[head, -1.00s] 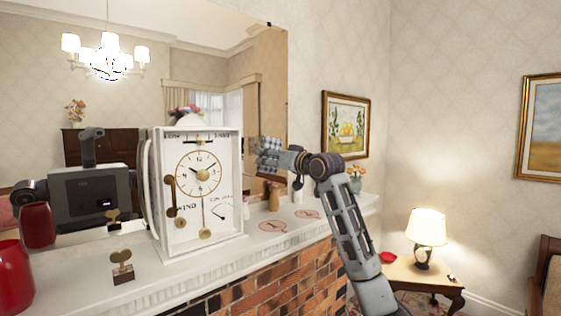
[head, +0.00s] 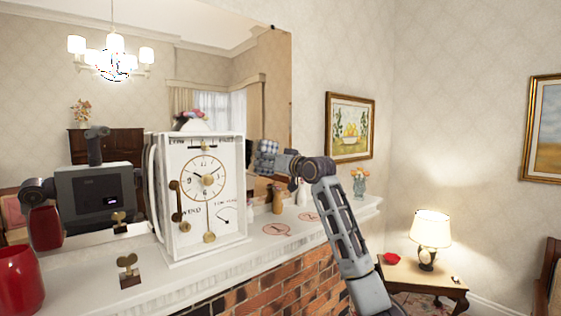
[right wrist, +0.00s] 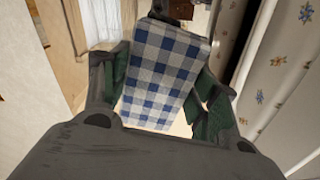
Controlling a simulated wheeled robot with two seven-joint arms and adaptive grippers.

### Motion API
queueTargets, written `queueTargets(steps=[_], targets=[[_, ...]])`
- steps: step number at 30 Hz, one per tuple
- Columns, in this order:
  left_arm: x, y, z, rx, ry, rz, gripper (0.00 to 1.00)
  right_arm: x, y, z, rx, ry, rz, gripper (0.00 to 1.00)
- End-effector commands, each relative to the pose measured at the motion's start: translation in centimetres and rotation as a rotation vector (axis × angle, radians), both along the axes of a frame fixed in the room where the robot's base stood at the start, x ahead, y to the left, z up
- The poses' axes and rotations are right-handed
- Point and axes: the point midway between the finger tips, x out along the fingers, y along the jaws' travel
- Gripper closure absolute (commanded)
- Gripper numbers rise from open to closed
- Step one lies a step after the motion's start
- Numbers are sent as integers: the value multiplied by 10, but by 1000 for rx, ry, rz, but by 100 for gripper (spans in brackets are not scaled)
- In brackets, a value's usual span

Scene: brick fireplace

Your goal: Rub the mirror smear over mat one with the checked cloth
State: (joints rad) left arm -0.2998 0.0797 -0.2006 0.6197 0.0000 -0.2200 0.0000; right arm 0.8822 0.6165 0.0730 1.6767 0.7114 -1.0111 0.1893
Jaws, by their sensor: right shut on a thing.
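The blue-and-white checked cloth (head: 265,158) is in my right gripper (head: 280,162), at the right part of the big mirror (head: 195,60). In the right wrist view the cloth (right wrist: 163,68) fills the space between the green-padded fingers, and the gripper (right wrist: 160,90) is shut on it. I cannot tell whether the cloth touches the glass. I cannot make out the smear now; the cloth may hide it. Two round reddish mats, one nearer (head: 277,229) and one farther (head: 308,216), lie on the mantel below the gripper. Their markings are too small to read. My left gripper is not in view.
A white clock (head: 203,195) stands on the mantel (head: 200,275) just left of the gripper. A brown bottle (head: 277,199), a white bottle (head: 302,195) and a flower vase (head: 359,184) stand along it. A red vase (head: 18,281) and a brass key (head: 128,270) are at left.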

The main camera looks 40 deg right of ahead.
Motion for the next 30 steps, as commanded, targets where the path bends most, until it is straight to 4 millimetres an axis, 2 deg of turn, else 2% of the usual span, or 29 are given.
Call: queueTargets(steps=[10, 30], targets=[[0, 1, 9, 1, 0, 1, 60, 18, 1, 0, 0, 0, 0, 59], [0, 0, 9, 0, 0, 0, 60, 20, 2, 0, -1, 0, 0, 59]])
